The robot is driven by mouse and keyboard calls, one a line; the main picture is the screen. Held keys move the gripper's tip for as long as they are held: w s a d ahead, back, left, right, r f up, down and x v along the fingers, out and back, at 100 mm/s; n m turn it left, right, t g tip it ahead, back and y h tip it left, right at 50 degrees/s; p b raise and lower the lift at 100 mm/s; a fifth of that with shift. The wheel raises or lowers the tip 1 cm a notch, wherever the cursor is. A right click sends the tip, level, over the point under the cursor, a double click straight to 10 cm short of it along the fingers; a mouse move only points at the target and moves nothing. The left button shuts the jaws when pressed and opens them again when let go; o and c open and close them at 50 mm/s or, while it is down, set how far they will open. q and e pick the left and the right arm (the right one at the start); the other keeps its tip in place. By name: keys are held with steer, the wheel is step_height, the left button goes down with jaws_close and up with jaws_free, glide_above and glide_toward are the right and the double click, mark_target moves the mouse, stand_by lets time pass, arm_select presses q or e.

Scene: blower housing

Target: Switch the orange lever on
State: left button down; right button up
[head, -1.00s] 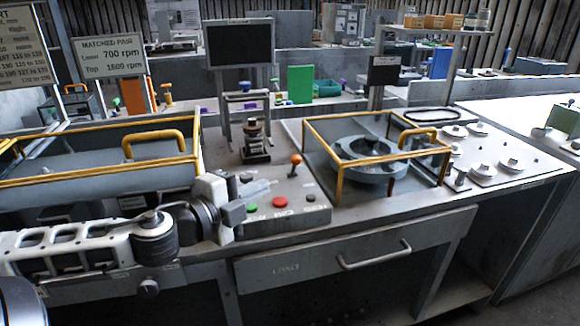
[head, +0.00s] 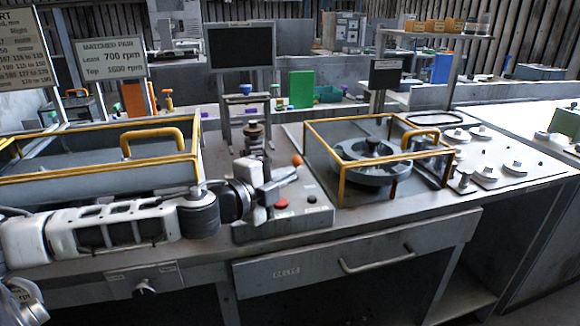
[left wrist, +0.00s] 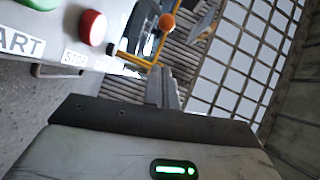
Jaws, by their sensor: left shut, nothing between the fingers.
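The orange lever's round knob (head: 297,160) stands above the grey control box (head: 300,222). Its stem is largely hidden by my gripper in the head view. The knob also shows in the left wrist view (left wrist: 167,22), beyond the fingertips. My left gripper (head: 293,175) is shut and empty, its fingers pointing right, close to the lever just below the knob. The shut fingers show in the left wrist view (left wrist: 162,72). I cannot tell whether they touch the lever.
A red button (head: 281,204) sits on the box beneath my gripper; it also shows in the left wrist view (left wrist: 92,27). A yellow-framed guard over a round housing (head: 365,160) stands to the right. A yellow-edged tray (head: 100,173) lies to the left. A dark monitor (head: 240,46) stands behind.

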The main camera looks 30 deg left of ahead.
arm_select(q)
steer(key=w, duration=0.1)
steer(key=w+a, duration=0.1)
steer(key=w, duration=0.1)
steer(key=w+p, duration=0.1)
steer(key=shift+w+a+f, duration=0.15)
steer(key=shift+f, duration=0.15)
steer(key=shift+w+a+f, duration=0.2)
steer(key=shift+w+a, duration=0.25)
steer(key=shift+w, duration=0.1)
arm_select(e)
steer(key=shift+d+r, duration=0.1)
steer(key=shift+d, duration=0.2)
steer(key=shift+r, duration=0.1)
